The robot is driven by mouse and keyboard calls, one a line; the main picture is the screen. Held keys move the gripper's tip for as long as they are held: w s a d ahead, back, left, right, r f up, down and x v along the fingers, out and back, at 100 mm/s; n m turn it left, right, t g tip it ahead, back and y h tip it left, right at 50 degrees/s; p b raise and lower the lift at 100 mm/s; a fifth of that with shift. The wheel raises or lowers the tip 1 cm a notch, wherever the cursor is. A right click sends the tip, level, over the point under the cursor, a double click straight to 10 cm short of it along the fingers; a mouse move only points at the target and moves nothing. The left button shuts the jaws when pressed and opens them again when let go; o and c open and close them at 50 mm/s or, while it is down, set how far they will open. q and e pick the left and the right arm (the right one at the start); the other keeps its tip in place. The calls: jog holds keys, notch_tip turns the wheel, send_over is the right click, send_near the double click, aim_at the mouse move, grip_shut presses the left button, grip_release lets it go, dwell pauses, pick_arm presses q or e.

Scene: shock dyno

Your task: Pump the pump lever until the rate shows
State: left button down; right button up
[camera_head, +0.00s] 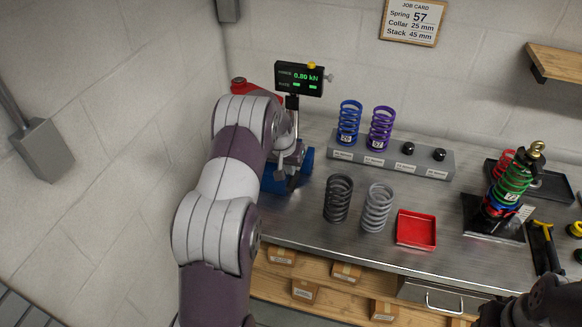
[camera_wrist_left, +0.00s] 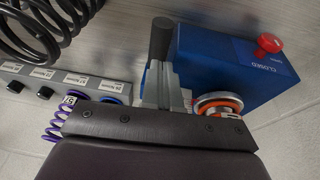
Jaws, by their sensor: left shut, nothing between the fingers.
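The display (camera_head: 299,78) above the blue press reads 0.80 kN on its upper line. The rate line below shows only short green dashes. My left gripper (camera_head: 290,165) is shut and empty, low in front of the blue press base (camera_head: 307,160). My own arm hides much of the press. In the left wrist view, the closed fingers (camera_wrist_left: 163,85) point at a dark cylindrical bar (camera_wrist_left: 162,38), which looks like the pump lever's grip. I cannot tell whether they touch it. Beside it is a blue box (camera_wrist_left: 225,60) with a red knob (camera_wrist_left: 270,43) and the word CLOSED.
A grey rack (camera_head: 392,158) holds blue and purple springs. Dark (camera_head: 338,199) and grey (camera_head: 377,208) springs stand in front, beside a red tray (camera_head: 416,229). A coil-over shock (camera_head: 512,185) stands at right. A dark part of my right arm (camera_head: 545,303) shows at lower right.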

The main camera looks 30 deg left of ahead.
aim_at(288, 185)
pick_arm(q)
jog(key=shift+d+f, duration=0.15)
jog(key=shift+f, duration=0.8)
jog(key=shift+t, duration=0.8)
jog(key=f+b, duration=0.2)
jog(key=b, duration=0.1)
jog(key=f+b, duration=0.2)
jog(key=b, duration=0.1)
jog(key=s+f+b, duration=0.1)
jog(key=f+b, duration=0.1)
jog(key=b, duration=0.1)
jog(key=shift+d+b, duration=0.15)
jog(key=shift+b, duration=0.2)
jog(key=shift+w+f+b, duration=0.15)
jog(key=shift+f+b, duration=0.15)
jog(key=shift+b, duration=0.1)
jog(key=shift+r, duration=0.1)
